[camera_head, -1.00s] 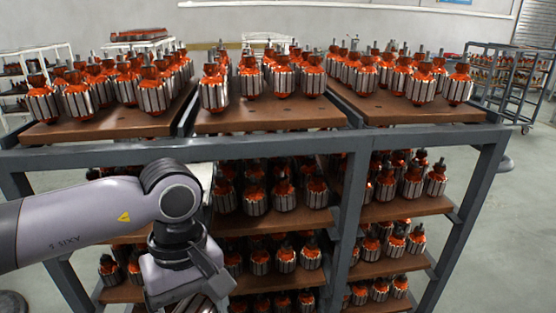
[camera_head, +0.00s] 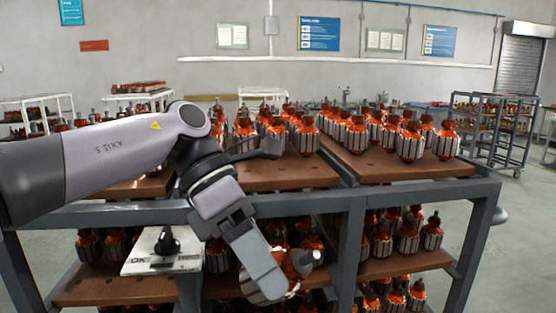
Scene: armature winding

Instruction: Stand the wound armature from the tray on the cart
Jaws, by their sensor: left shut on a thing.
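My left gripper (camera_head: 262,275) reaches down in front of the cart (camera_head: 415,192), its far end overlapping a wound armature (camera_head: 294,270) with orange windings and a dark shaft end. The gripper is shut on this armature and partly hides it, so its exact tilt is hard to tell. The cart's top has brown boards carrying rows of upright armatures, and the middle board (camera_head: 285,178) has bare wood along its front. My right gripper is out of view.
Upright armatures (camera_head: 410,143) crowd the right board, with a bare front strip. My left arm hides much of the left board. Lower shelves (camera_head: 395,262) hold more armatures. Another cart (camera_head: 495,125) stands at the back right, with open floor near it.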

